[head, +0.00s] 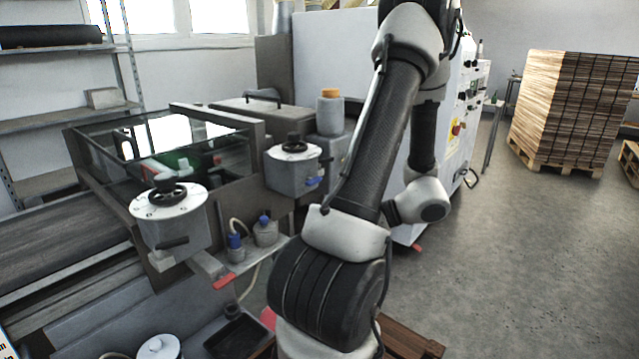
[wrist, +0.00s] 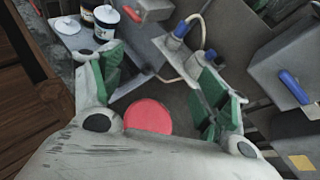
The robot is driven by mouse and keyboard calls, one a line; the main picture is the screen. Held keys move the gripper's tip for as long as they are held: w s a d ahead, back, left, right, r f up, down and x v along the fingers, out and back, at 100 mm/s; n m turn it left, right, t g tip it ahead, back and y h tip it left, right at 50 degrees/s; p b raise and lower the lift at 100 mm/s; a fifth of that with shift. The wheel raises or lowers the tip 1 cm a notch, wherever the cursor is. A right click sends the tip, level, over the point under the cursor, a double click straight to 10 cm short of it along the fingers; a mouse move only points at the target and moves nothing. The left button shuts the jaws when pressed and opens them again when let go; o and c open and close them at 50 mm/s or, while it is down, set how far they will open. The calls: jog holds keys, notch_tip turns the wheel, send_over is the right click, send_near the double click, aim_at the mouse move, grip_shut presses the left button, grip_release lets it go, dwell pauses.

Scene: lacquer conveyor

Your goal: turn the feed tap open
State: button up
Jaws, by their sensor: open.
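My gripper (wrist: 160,82) is open in the wrist view, its green-padded fingers spread wide with nothing between the pads. A round red thing (wrist: 148,115) lies beyond and below the fingers, apart from them. A blue lever (wrist: 295,88) on a grey box is at the right of the wrist view. I cannot tell which lever is the feed tap. My gripper is not visible in the head view.
A front dial box (head: 170,222) juts from the machine. White tins (wrist: 106,20) stand at the upper left of the wrist view. A black tray (head: 236,334) sits low. Floor (head: 500,260) at right is clear.

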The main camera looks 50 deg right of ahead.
jog(key=w+d+m+t+h, duration=0.3)
jog(key=w+d+m+t, duration=0.15)
jog(key=d+m, duration=0.2)
jog(key=m+t+h, duration=0.2)
jog(key=t+h, duration=0.1)
jog(key=h, duration=0.1)
send_near(314, 181)
jog(key=d, duration=0.1)
jog(key=w, duration=0.8)
jog(key=shift+w, duration=0.25)
jog(key=shift+a, duration=0.1)
jog(key=c, duration=1)
